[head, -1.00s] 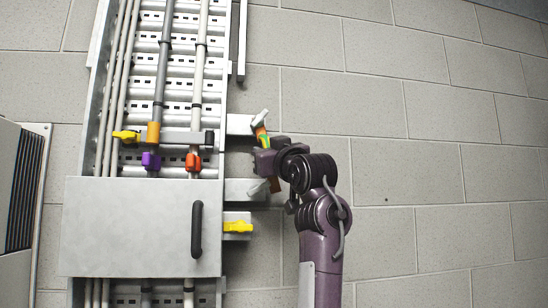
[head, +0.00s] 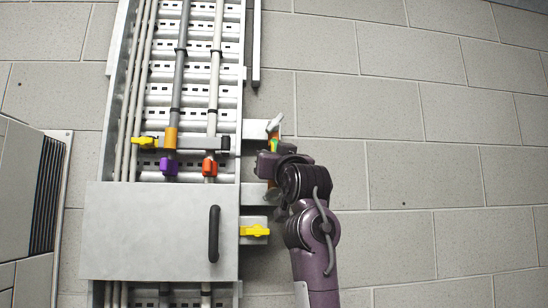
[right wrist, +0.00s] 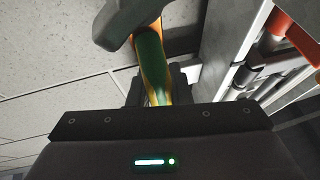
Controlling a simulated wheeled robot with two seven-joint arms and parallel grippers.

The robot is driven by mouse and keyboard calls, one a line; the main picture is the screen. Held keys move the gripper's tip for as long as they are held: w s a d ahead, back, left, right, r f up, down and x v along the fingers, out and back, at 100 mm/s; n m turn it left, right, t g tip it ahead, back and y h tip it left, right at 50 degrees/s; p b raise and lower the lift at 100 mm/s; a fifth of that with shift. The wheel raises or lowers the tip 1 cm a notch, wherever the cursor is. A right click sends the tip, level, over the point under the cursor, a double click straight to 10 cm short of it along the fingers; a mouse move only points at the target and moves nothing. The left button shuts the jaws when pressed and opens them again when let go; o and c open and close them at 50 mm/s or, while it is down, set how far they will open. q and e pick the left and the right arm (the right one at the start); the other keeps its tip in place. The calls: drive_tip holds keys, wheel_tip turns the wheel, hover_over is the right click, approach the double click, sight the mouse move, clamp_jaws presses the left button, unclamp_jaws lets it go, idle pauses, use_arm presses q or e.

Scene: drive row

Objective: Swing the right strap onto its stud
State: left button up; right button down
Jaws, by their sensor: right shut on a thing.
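My right gripper (head: 268,163) is shut on the green and orange handle (head: 274,145) of a hammer-like tool, beside the tray's right edge. The right wrist view shows the handle (right wrist: 152,58) running down between the jaws (right wrist: 155,92), with its grey head (right wrist: 125,22) above. The tool stands near an upper bracket (head: 256,128) and a lower bracket (head: 252,192). A grey strap-like bar (head: 198,142) with a dark end crosses the tray. I cannot tell which part is the right strap or its stud. My left gripper is out of view.
A metal cable tray (head: 200,62) carries pipes with orange, purple and red fittings. A cover with a black handle (head: 214,234) lies below. Yellow wing pieces sit at left (head: 145,141) and lower right (head: 254,231). A louvred cabinet (head: 25,190) stands left; the wall right is bare.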

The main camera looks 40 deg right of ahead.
drive_tip(key=c, duration=1.7)
unclamp_jaws()
drive_tip(key=shift+s+r, duration=0.1)
drive_tip(key=shift+r, duration=0.05)
drive_tip(key=o, duration=0.4)
drive_tip(key=shift+w+a, duration=0.1)
drive_tip(key=shift+w, duration=0.1)
drive_tip(key=shift+s, duration=0.1)
drive_tip(key=shift+s+f+b, duration=0.25)
drive_tip(key=shift+f+b, duration=0.1)
drive_tip(key=shift+f, duration=0.05)
drive_tip(key=b+v, duration=0.3)
drive_tip(key=v, duration=0.4)
drive_tip(key=shift+b, duration=0.35)
